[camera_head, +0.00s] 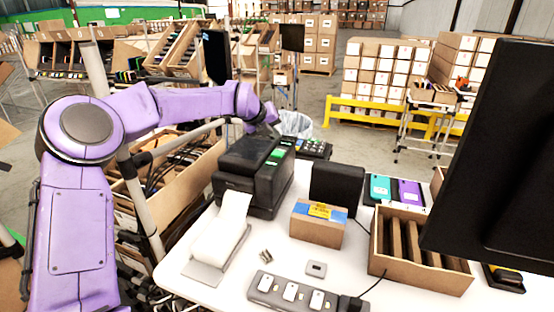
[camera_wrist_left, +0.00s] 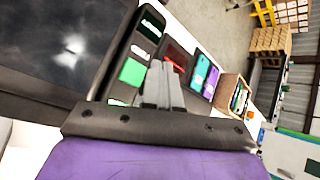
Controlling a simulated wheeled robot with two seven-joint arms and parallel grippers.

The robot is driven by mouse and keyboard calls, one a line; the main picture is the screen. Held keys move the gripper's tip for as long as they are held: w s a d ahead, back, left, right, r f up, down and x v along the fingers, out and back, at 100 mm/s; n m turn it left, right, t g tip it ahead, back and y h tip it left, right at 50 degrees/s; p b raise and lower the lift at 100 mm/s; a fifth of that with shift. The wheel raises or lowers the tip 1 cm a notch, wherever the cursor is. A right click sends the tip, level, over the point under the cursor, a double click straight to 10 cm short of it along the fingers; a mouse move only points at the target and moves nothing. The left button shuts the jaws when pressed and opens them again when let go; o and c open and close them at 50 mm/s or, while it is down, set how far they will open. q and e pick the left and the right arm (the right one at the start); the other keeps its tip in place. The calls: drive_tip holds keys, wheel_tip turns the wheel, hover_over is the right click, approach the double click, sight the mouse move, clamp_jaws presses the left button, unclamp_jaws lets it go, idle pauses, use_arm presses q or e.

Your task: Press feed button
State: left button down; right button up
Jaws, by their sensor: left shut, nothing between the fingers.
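The black printer (camera_head: 252,172) stands on the white table, left of the middle in the head view. I cannot tell which one is the feed button. My left gripper (camera_head: 274,119) reaches over the far side of the printer, with its tips mostly hidden in the head view. In the wrist view the left gripper (camera_wrist_left: 159,72) is shut and empty, its fingers just right of the green button. Contact cannot be told. My right gripper is not in view.
A small carton (camera_head: 318,224), a black box (camera_head: 336,185), a divided wooden tray (camera_head: 440,266) and a power strip (camera_head: 290,292) share the table. A dark monitor (camera_head: 500,160) blocks the right side.

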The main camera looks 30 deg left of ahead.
sight(275, 153)
use_arm(q)
drive_tip(key=f, duration=0.1)
drive_tip(key=f+b, duration=0.2)
drive_tip(key=shift+w+f, duration=0.25)
drive_tip(key=shift+f, duration=0.1)
drive_tip(key=shift+s+r, duration=0.15)
idle(1.4)
drive_tip(key=shift+f+b, duration=0.45)
drive_tip(key=shift+b, duration=0.2)
